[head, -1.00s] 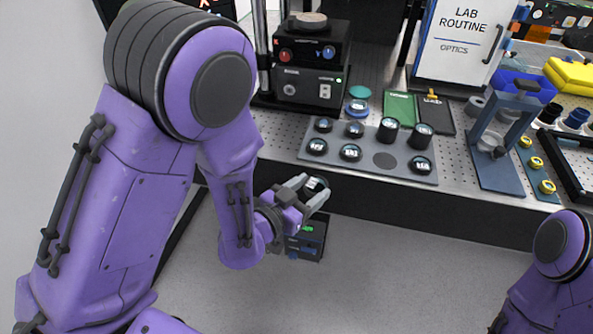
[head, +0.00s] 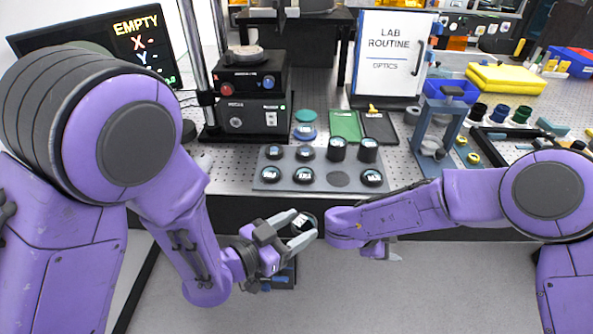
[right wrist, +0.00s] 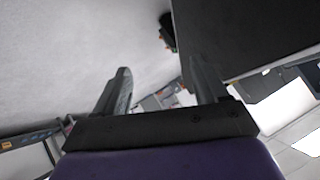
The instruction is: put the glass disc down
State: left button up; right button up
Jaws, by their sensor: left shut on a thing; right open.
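My left gripper (head: 302,232) is shut on the glass disc (head: 303,220), a small dark-rimmed piece with a bright face. It holds the disc in front of the bench edge, clear of the bench top. A grey tray (head: 262,184) on the bench carries several dark round pieces, two of them taller cylinders. An empty round spot (head: 338,179) shows in its front row. My right gripper is open and empty in the right wrist view (right wrist: 162,82); in the head view its fingers are mostly hidden behind the forearm.
Behind the tray stand a black instrument (head: 250,112) with a round top plate (head: 245,53), stacked blue-green discs (head: 304,124), a green pad (head: 345,125) and a blue-grey stand (head: 437,135). The monitor (head: 140,38) reads EMPTY. A dark box (head: 284,278) sits below my left gripper.

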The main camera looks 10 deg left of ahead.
jog(key=a+r+m+g+y, duration=0.3)
jog(key=a+r, duration=0.6)
jog(key=r, duration=0.1)
pick_arm(q)
jog(key=shift+s+a, duration=0.1)
pick_arm(e)
jog(key=g+y, duration=0.2)
jog(key=y, duration=0.3)
send_near(300, 220)
jog(key=shift+m, duration=0.4)
jog(key=f, duration=0.8)
jog(key=shift+s+d+f, duration=0.15)
jog(key=shift+d+f, duration=0.15)
jog(key=shift+d, duration=0.1)
jog(key=c, duration=0.9)
pick_arm(q)
jog(key=o, duration=1.2)
pick_arm(e)
jog(key=shift+o, duration=0.2)
